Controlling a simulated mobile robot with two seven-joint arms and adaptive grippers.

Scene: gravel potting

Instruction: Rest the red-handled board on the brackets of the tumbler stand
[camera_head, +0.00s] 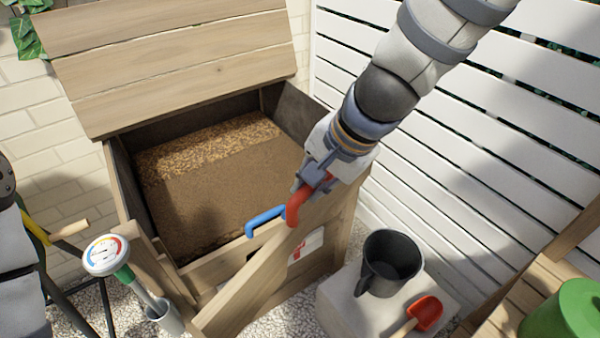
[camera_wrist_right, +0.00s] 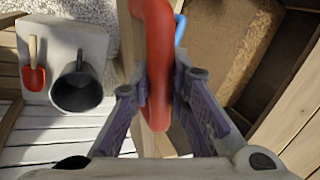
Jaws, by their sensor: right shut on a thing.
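My right gripper (camera_head: 305,185) is shut on the red handle (camera_head: 297,207) of a long wooden board (camera_head: 245,290). The board slants in front of the open compost bin, its lower end toward the bottom of the head view. In the right wrist view, the fingers (camera_wrist_right: 160,100) close around the red handle (camera_wrist_right: 158,60), with part of the board behind it. A dark-tubed frame with a yellow part (camera_head: 38,236) stands at the left; it may be the tumbler stand, but its brackets are not clear. My left gripper is not in view.
The open wooden bin (camera_head: 125,190) holds brown compost; a blue handle (camera_head: 265,220) shows at its front. A dial thermometer (camera_head: 106,254) stands at left. A black jug (camera_head: 390,262) and red trowel (camera_head: 425,312) sit on a pale block. A green container (camera_head: 570,315) is at right.

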